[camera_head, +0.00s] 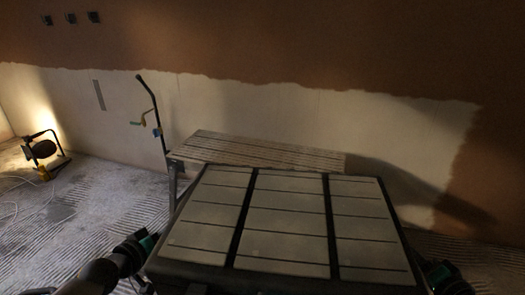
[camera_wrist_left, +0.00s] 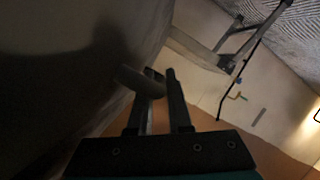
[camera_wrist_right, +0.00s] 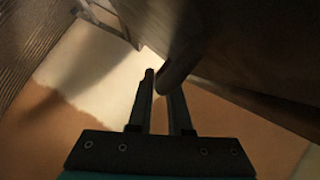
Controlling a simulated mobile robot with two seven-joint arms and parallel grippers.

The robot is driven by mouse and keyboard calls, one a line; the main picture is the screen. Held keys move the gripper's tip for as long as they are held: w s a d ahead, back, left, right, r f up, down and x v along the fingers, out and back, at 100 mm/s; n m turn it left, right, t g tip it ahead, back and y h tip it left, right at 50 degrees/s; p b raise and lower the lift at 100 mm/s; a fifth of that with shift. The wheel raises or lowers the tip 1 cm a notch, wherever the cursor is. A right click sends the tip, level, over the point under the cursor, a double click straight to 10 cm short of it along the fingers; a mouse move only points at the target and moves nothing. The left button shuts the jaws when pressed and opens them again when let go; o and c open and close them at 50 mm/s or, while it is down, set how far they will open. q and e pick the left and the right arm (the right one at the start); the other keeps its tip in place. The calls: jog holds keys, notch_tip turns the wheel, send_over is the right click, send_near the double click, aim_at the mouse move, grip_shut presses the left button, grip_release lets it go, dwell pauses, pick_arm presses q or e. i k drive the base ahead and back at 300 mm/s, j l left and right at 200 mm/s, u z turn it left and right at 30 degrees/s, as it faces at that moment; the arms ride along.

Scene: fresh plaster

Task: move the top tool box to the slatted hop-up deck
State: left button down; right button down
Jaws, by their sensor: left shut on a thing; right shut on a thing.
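The tool box (camera_head: 287,222) fills the lower middle of the head view, its pale ribbed lid crossed by two dark bands. My left gripper (camera_head: 148,243) is at its left side and my right gripper (camera_head: 436,270) at its right side. In the left wrist view the jaws (camera_wrist_left: 160,80) are shut on a handle at the box's dark side. In the right wrist view the jaws (camera_wrist_right: 161,82) are likewise shut on a handle. The slatted hop-up deck (camera_head: 255,152) stands just beyond the box, by the wall. The box hides its near edge and right part; the gap between them is unclear.
A work lamp (camera_head: 42,150) glows on the floor at the far left, with a pale cable near it. A dark upright pole (camera_head: 155,110) with a yellow piece stands left of the deck. The half-plastered wall (camera_head: 300,110) closes the back. The deck top looks bare.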

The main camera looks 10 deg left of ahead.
aim_at(260, 156)
jog(key=i+u, duration=0.25)
jog(key=i, duration=0.4)
jog(key=i+l+u, duration=0.2)
jog(key=i, duration=0.4)
jog(key=i+j+u, duration=0.15)
jog(key=i, duration=0.55)
jog(key=i+z, duration=0.15)
jog(key=z, duration=0.35)
